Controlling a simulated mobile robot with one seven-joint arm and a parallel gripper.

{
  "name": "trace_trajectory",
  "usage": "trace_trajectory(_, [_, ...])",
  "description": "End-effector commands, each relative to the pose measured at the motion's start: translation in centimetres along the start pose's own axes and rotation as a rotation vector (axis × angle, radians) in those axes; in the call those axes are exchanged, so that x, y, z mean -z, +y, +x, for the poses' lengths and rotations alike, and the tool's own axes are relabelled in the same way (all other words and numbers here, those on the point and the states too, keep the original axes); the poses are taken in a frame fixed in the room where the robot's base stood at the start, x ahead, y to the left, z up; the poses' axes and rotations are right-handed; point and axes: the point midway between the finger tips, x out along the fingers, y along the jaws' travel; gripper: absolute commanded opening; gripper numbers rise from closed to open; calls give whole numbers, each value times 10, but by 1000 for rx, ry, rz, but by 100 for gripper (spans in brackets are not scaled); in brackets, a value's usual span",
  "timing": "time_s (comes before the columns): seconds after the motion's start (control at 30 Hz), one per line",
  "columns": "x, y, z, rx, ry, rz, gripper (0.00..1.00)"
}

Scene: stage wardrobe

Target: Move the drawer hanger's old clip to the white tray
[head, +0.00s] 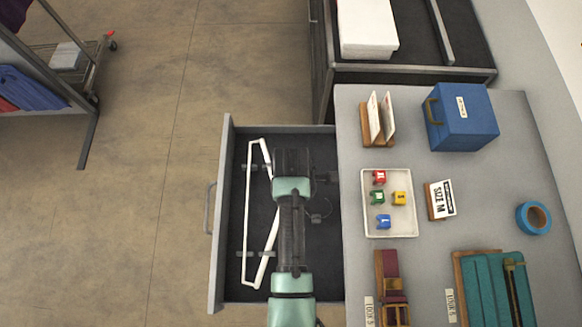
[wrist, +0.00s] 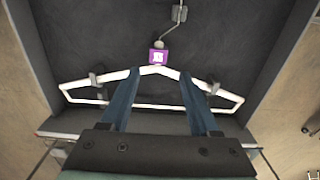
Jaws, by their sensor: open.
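The white hanger (head: 250,205) lies in the open drawer (head: 227,200), and it also shows in the wrist view (wrist: 105,78). The old clip, a small purple block with a white mark (wrist: 158,57), sits at the hanger's neck, by the hook, in the wrist view. In the head view my arm hides the clip. My gripper (wrist: 160,76) is open over the hanger, its two fingers apart and nothing between them but the view of the hanger. The clip appears just beyond the fingertips. The white tray (head: 401,229) stands on the grey counter, right of the drawer.
The tray holds red, green, yellow and blue blocks, with free room at its right. A SIZE M sign (head: 441,199), a card holder (head: 379,120), a blue box (head: 460,117), blue tape (head: 534,217) and folded belts (head: 392,285) surround it. Drawer walls rise around the hanger.

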Motion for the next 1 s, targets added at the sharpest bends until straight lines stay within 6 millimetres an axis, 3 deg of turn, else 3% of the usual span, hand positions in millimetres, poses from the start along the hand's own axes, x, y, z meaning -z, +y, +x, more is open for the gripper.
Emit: trace_trajectory(1.0, [0,2,85,-5,0,3,62])
